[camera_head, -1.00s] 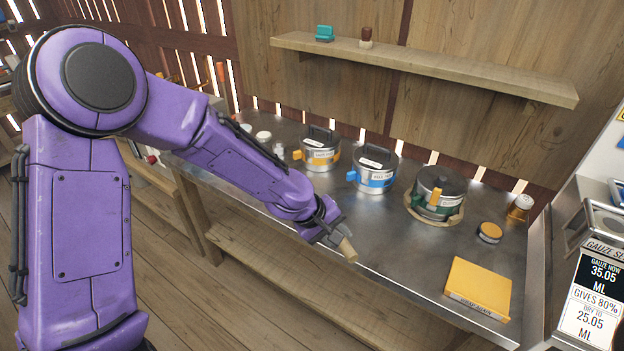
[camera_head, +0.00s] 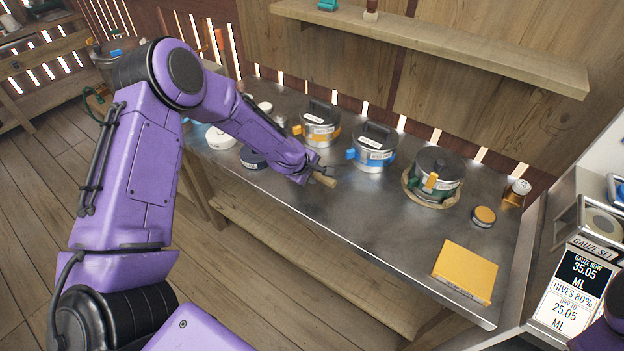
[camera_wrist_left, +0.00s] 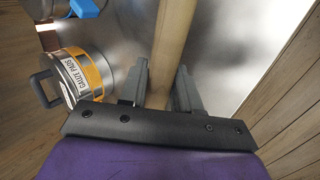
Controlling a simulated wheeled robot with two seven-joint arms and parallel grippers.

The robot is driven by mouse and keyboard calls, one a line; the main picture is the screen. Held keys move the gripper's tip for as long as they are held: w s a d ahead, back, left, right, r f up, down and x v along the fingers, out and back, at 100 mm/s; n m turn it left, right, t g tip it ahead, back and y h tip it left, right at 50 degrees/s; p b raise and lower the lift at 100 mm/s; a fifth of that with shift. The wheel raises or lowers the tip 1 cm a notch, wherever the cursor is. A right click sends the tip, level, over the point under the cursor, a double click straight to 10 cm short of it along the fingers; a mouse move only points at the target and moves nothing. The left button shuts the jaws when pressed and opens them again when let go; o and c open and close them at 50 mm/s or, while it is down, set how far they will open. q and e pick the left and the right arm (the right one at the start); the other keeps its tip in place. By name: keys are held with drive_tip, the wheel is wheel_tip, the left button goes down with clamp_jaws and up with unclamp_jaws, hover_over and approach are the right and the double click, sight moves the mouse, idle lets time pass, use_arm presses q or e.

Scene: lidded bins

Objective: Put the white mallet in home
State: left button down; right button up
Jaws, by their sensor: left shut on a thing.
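My left gripper (camera_head: 311,171) is over the metal counter, in front of the orange-banded bin. It is shut on a tan wooden handle (camera_head: 325,180), whose end sticks out past the fingers. In the left wrist view the handle (camera_wrist_left: 173,35) runs between the two fingers (camera_wrist_left: 162,80) and out of the top of the picture. No white mallet head can be made out; whether this handle belongs to the white mallet cannot be told. No place marked home can be made out. My right gripper is not in view.
On the metal counter (camera_head: 350,225) stand an orange-banded bin (camera_head: 318,125), a blue-banded bin (camera_head: 371,150) and a green bin (camera_head: 436,175). A yellow box (camera_head: 466,270) lies front right. A wooden shelf (camera_head: 440,45) hangs behind. The counter's front middle is clear.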

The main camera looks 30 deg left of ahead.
use_arm(q)
wheel_tip(320, 180, down, 3)
drive_tip(key=shift+a+r, duration=0.1)
drive_tip(key=shift+a, duration=0.05)
drive_tip(key=shift+w+f, duration=0.15)
drive_tip(key=shift+f, duration=0.2)
drive_tip(key=shift+f+b, duration=0.15)
drive_tip(key=shift+b, duration=0.15)
drive_tip(key=c, duration=0.8)
unclamp_jaws()
